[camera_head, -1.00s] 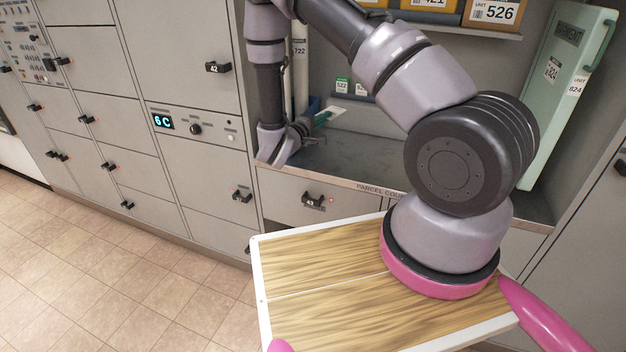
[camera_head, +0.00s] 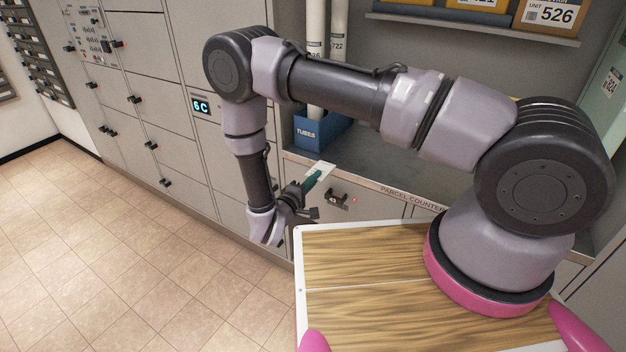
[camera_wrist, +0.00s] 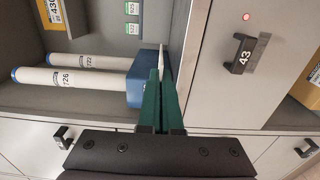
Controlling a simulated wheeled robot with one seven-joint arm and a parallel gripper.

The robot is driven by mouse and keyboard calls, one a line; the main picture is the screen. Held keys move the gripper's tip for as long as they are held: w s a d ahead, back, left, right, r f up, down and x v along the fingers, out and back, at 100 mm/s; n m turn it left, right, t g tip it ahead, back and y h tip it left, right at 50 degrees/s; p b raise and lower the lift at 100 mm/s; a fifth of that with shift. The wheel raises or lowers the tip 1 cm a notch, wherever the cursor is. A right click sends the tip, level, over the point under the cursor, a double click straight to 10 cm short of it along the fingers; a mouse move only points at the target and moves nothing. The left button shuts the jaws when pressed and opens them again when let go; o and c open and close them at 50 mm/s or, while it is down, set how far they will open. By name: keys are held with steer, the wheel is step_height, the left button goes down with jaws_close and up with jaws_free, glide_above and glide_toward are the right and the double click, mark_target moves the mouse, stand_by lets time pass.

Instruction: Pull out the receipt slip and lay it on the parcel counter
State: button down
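The white receipt slip (camera_head: 321,169) sticks out of the dark green fingertips of my gripper (camera_head: 312,180). In the wrist view the slip (camera_wrist: 163,60) shows nearly edge-on, between the two close-set green fingers of my gripper (camera_wrist: 160,84). My gripper is shut on it and looks held in front of the counter's front edge, near the drawer fronts. The parcel counter (camera_head: 395,172) is the dark grey surface behind my arm, with its name on the front edge. My arm hides part of it. The slip's exact height over the counter edge cannot be told.
A blue tubes box (camera_head: 318,132) with tall white tubes stands on the counter's left end. A black handle (camera_head: 336,199), marked 43 in the wrist view, juts from the drawer below. Parcels (camera_head: 548,14) sit on the upper shelf. Lockers with handles line the left.

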mark_target(325, 173)
steer(key=w+d, duration=0.1)
steer(key=w+d+f, duration=0.1)
steer(key=w, duration=0.1)
steer(key=w+d+f, duration=0.1)
steer(key=w, duration=0.1)
steer(key=shift+w+d, duration=0.2)
steer(key=shift+d, duration=0.2)
steer(key=shift+w+d+f, duration=0.55)
steer(key=shift+w, duration=0.2)
steer(key=shift+w+d+f, duration=0.5)
steer(key=shift+w+d, duration=0.05)
steer(key=shift+w, duration=0.15)
steer(key=c, duration=1)
jaws_free()
steer(key=shift+a, duration=0.1)
steer(key=shift+v, duration=5)
